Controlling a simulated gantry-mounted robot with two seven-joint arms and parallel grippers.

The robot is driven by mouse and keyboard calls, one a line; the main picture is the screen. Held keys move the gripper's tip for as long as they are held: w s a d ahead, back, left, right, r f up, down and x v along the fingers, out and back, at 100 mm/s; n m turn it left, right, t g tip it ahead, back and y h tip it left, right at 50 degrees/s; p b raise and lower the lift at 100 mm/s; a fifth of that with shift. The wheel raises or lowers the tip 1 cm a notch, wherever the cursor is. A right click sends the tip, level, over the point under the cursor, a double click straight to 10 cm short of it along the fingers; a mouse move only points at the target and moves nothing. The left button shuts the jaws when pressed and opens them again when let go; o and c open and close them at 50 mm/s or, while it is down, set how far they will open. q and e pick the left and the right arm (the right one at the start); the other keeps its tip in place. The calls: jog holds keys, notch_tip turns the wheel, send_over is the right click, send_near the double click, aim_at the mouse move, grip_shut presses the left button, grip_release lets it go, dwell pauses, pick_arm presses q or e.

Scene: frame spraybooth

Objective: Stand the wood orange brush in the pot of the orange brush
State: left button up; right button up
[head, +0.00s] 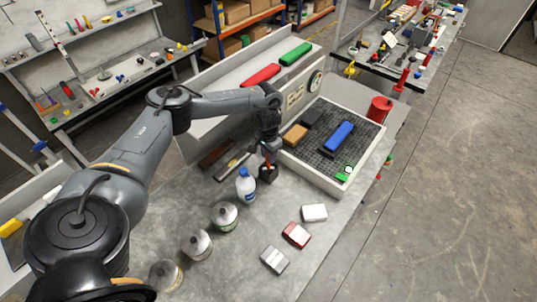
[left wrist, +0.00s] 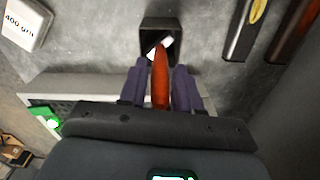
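The wood orange brush (left wrist: 160,78) has an orange-red handle that stands between the two fingers of my left gripper (left wrist: 161,85); the fingers look closed against it. In the head view, my left gripper (head: 268,148) is above a small dark square pot (head: 267,174). The pot also shows in the left wrist view (left wrist: 147,27), straight ahead of the fingers. The handle points into its mouth, and something pale shows inside. I cannot tell whether the brush touches the pot's bottom. My right gripper is out of view.
A white and blue bottle (head: 245,187) stands close to the pot. Several metal cans (head: 224,216) stand nearer. A grated tray (head: 357,161) holding blocks is to the right. Sanding blocks (head: 295,234) lie in front. Dark flat tools (head: 216,153) lie behind the pot.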

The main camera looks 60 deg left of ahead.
pick_arm(q)
jog(key=shift+o, duration=1.2)
jog(key=shift+r, duration=0.1)
notch_tip(320, 180, up, 6)
jog(key=shift+f, duration=0.25)
notch_tip(320, 180, up, 4)
jog(key=shift+r+p, duration=0.1)
jog(key=shift+p, duration=0.65)
jog(key=shift+r, duration=0.5)
